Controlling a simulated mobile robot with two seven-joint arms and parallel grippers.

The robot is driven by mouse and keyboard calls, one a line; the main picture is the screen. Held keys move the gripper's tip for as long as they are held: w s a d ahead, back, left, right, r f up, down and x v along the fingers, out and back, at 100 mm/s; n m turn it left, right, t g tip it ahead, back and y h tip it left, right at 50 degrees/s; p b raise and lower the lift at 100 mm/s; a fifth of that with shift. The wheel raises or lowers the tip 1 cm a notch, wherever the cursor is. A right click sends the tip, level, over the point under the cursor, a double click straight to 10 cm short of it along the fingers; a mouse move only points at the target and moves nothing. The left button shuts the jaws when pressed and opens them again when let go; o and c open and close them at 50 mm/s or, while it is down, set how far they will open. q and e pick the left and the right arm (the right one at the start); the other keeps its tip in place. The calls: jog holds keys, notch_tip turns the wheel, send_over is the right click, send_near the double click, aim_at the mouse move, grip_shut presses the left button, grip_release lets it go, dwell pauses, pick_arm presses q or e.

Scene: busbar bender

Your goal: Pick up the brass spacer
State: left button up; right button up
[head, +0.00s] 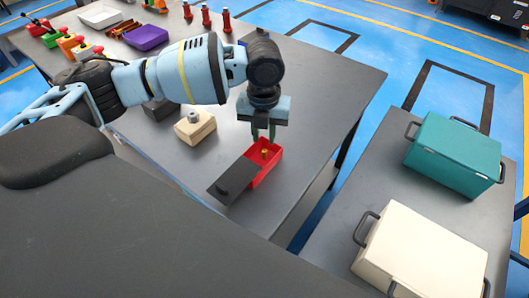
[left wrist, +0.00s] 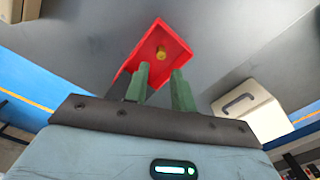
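The brass spacer (head: 264,152) is a small gold-coloured piece inside a red box (head: 270,175) on the grey table. It also shows in the left wrist view (left wrist: 161,53), on the red floor of the box. A dark lid with a knob (head: 230,182) lies at the near left of the box, leaving the spacer's end open. My left gripper (head: 264,136) points down above the box. Its green fingers (left wrist: 160,82) are apart with nothing between them. The spacer lies beyond the fingertips, not touched. My right gripper is not in view.
A cream block with a grey top (head: 195,127) stands left of the box. A purple tray (head: 146,37) and several coloured items are farther back. A teal case (head: 455,155) and a cream case (head: 420,258) stand on the right table, across a gap.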

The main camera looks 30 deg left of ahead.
aim_at(264, 150)
pick_arm(q)
jog(key=shift+w+f, duration=0.15)
jog(key=shift+f, duration=3.05)
grip_shut()
